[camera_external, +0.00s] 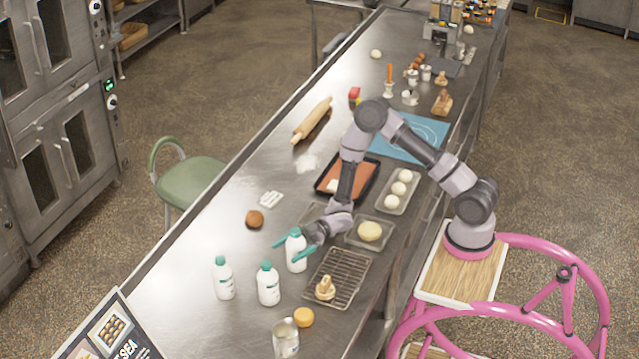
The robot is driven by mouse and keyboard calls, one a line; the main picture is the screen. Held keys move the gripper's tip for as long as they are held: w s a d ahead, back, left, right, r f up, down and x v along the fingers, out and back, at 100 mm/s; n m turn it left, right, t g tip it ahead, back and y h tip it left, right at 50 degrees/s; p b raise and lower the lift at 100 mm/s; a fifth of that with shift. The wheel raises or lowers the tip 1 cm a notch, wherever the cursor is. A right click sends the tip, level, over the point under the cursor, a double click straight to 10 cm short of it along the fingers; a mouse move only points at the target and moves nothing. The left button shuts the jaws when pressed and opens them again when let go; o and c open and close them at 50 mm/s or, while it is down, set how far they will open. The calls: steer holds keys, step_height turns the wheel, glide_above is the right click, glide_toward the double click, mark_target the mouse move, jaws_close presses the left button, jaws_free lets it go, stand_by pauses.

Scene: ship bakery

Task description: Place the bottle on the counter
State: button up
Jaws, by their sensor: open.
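Three white bottles with teal caps stand upright on the steel counter (200,270). The left bottle (223,280) and the middle bottle (268,287) stand apart from my gripper. The right bottle (296,262) is at my gripper (284,251). My gripper is open, with one teal finger on each side of that bottle's upper part. I cannot tell whether the fingers touch it. The bottle's base seems to rest on the counter, beside the wire rack.
A wire cooling rack (350,268) with a small pastry lies right of the bottle. A dough tray (385,232) and a baking tray (325,190) are behind. The counter's left side is mostly clear.

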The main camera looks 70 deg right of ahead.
jaws_close()
